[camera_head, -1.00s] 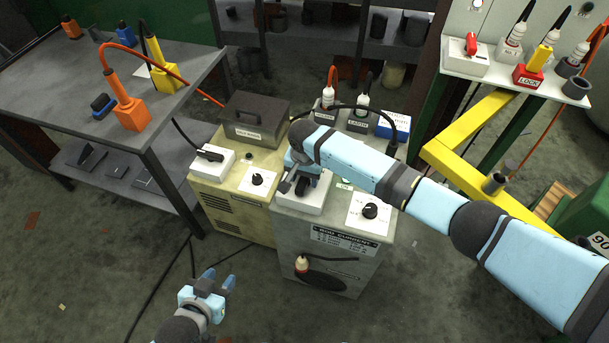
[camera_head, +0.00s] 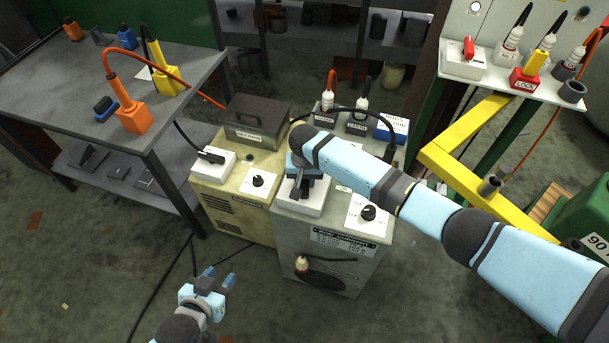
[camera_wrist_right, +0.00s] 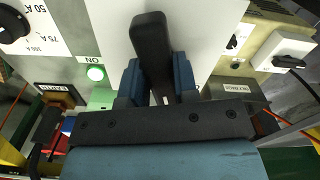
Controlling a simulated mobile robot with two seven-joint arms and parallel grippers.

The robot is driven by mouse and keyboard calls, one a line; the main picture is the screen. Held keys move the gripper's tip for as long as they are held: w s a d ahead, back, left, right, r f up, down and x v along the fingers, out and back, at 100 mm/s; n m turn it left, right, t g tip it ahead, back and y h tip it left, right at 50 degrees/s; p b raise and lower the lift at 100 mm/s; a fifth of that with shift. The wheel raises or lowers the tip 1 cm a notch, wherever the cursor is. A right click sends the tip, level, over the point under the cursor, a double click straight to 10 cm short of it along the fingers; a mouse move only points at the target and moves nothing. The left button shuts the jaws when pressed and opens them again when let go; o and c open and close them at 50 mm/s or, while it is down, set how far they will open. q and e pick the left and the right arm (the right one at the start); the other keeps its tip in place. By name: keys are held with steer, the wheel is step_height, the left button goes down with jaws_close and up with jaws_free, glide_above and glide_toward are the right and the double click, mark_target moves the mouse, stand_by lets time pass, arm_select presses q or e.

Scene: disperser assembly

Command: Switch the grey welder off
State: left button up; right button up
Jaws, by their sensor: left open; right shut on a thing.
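The grey welder (camera_head: 335,255) stands on the floor in the middle of the head view. A white switch box (camera_head: 313,206) sits on its top. My right gripper (camera_head: 303,180) reaches down over this box. In the right wrist view its blue fingers (camera_wrist_right: 158,85) are shut on the black switch lever (camera_wrist_right: 152,40). Beside the lever, a green lamp (camera_wrist_right: 95,73) labelled ON looks lit. The lever's base is partly hidden by the gripper. My left gripper (camera_head: 212,283) is open and empty, low in front of the welders.
A black dial (camera_head: 368,213) is right of the switch box. A cream welder (camera_head: 230,205) with its own switch (camera_head: 211,156) stands close on the left. A steel table (camera_head: 60,85) is further left, a yellow frame (camera_head: 455,165) right. Cables lie on the floor.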

steer(key=n+p, duration=0.1)
steer(key=n, duration=0.2)
steer(key=shift+r+n+p, duration=0.15)
steer(key=shift+n+p, duration=0.15)
steer(key=shift+p, duration=0.05)
steer(key=n+p, duration=0.1)
steer(key=n, duration=0.1)
steer(key=shift+d+n, duration=0.1)
steer(key=shift+n, duration=0.3)
steer(key=n, duration=0.3)
steer(key=shift+w+n+p, duration=0.1)
steer(key=shift+n+p, duration=0.2)
steer(key=n, duration=0.4)
steer(key=shift+w+d+n, duration=0.1)
steer(key=shift+n, duration=0.2)
steer(key=o, duration=0.9)
